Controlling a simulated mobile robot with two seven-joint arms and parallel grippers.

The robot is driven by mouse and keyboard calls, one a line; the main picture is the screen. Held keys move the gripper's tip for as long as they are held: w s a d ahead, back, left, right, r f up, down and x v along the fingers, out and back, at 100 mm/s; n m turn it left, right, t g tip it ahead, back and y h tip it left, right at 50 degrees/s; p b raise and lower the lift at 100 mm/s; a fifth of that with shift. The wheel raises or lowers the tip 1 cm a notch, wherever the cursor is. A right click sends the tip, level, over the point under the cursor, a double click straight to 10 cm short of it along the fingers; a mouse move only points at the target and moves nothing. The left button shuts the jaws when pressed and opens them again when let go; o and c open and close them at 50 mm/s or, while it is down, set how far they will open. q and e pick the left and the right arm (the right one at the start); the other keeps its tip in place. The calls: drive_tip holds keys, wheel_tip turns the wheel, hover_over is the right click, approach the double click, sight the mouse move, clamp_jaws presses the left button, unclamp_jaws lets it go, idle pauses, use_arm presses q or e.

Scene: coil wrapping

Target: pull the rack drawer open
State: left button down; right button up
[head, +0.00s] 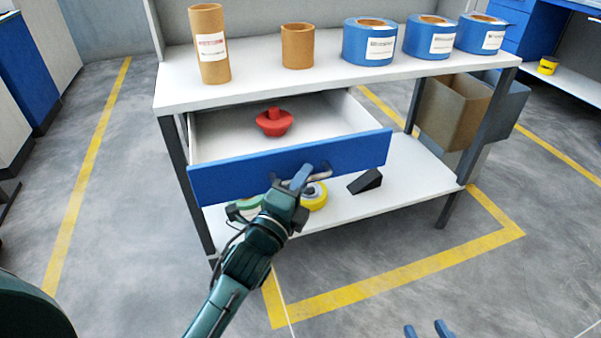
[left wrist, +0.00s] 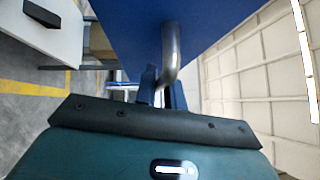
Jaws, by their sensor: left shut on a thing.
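The rack drawer (head: 350,152) has a blue front and a white inside, and it stands pulled out of the rack. A red knob-like part (head: 274,122) lies inside it. My left gripper (head: 298,180) is shut on the drawer's grey metal handle (head: 321,173). In the left wrist view, the handle (left wrist: 170,50) runs down between the blue fingers (left wrist: 162,88), against the blue drawer front (left wrist: 130,30). My right gripper (head: 428,330) shows only its two blue fingertips at the bottom edge, spread apart with nothing visible between them.
The rack top (head: 260,76) holds brown rolls (head: 208,45) and blue rolls (head: 370,42). Below the drawer, the lower shelf (head: 410,178) carries a yellow roll (head: 314,198), a green roll (head: 247,206) and a black wedge (head: 365,181). A cardboard box (head: 450,110) hangs at the right. Floor in front is clear.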

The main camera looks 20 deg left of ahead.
use_arm(q)
drive_tip(key=c, duration=1.8)
unclamp_jaws()
drive_tip(key=shift+o, duration=0.2)
drive_tip(key=shift+s, duration=0.1)
drive_tip(key=v, duration=1.3)
drive_tip(key=shift+p, duration=0.3)
